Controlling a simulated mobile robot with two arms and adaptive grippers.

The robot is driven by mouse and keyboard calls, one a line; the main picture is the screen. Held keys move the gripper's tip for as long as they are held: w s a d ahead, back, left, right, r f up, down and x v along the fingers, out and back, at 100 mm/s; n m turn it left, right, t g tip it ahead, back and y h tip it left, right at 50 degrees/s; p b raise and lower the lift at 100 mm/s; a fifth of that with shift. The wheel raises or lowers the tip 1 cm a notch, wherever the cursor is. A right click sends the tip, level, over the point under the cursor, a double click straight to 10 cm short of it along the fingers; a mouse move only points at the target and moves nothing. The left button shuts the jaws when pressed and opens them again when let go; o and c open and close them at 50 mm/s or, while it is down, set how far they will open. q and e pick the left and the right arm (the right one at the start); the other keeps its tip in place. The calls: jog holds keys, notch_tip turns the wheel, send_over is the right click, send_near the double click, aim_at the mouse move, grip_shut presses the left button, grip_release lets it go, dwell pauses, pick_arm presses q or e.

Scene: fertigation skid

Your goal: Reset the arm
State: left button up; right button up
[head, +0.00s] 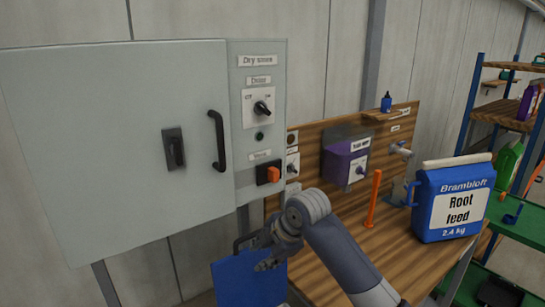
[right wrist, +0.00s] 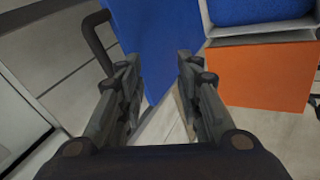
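My right gripper (head: 268,252) is in front of the cabinet's lower right, by a blue flat-sided thing (head: 248,283) with a dark handle. In the right wrist view the same gripper (right wrist: 157,72) has its two fingers apart. Part of a blue surface (right wrist: 155,30) shows beyond the fingertips, with a dark bar beside it at the left. I see nothing held between the fingers. My left gripper is not in the head view.
A grey cabinet (head: 110,140) with a closed door, a black handle (head: 217,141) and a control panel fills the left. A wooden bench (head: 340,254) holds a blue Root feed bag (head: 451,205) and an upright orange rod (head: 373,198). Shelving (head: 502,115) stands at the right.

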jog(key=s+d+f+m, duration=0.4)
jog(key=s+f+m, duration=0.1)
jog(key=s+f, duration=0.3)
jog(key=s+d+f+m, duration=0.5)
jog(key=s+f, duration=0.4)
jog(key=s+d+f+m+g+h, duration=0.1)
jog(key=s+d+f+m+h, duration=0.1)
jog(key=s+d+m, duration=0.6)
jog(key=s+d+f+m+h, duration=0.25)
jog(key=s+d, duration=0.35)
jog(key=s, duration=0.6)
jog(key=s+f+g+b, duration=0.25)
jog(key=f+b, duration=0.25)
jog(key=f, duration=2.6)
jog(key=s+d+f+b, duration=0.3)
jog(key=s+f, duration=1.3)
jog(key=f, duration=0.2)
jog(key=shift+s, duration=0.25)
